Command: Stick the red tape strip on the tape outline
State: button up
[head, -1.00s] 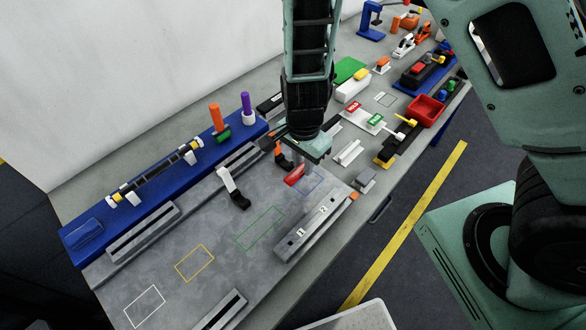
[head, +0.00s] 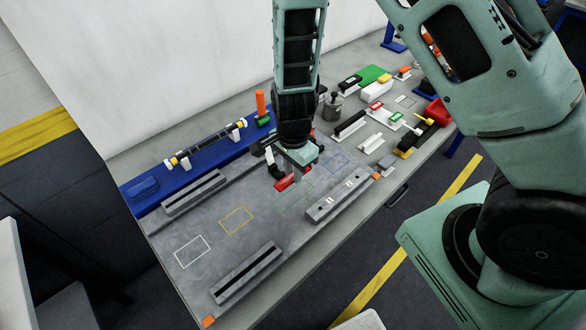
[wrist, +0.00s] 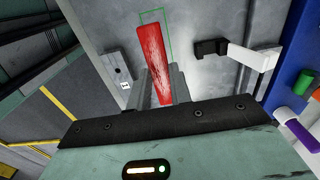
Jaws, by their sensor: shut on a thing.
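My gripper (head: 296,174) is shut on the red tape strip (head: 287,181) and holds it low over the grey plate (head: 215,265). In the wrist view, the strip (wrist: 154,62) points away from my gripper (wrist: 161,82), its far end overlapping the green outline (wrist: 171,30). I cannot tell whether the strip touches the plate. In the head view, the green outline (head: 297,201) lies just right of the strip, partly hidden. The plate also carries a yellow outline (head: 236,221), a white outline (head: 192,252) and a blue outline (head: 337,164).
A white-and-black clamp (head: 272,164) stands close to the left of my gripper; it also shows in the wrist view (wrist: 245,55). A numbered grey bar (head: 338,197) lies to the right. Slotted bars (head: 246,274) edge the plate. The lower left of the plate is clear.

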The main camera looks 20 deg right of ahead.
jog(key=b, duration=0.3)
send_over(294, 196)
jog(key=shift+f, duration=2.25)
jog(key=shift+f, duration=0.1)
jog(key=shift+f+b, duration=0.75)
jog(key=shift+f, duration=0.3)
jog(key=shift+f, duration=0.3)
jog(key=shift+f+b, duration=0.3)
jog(key=shift+f, duration=0.05)
dwell(0.8)
jog(key=o, duration=0.9)
jog(key=shift+o, duration=0.2)
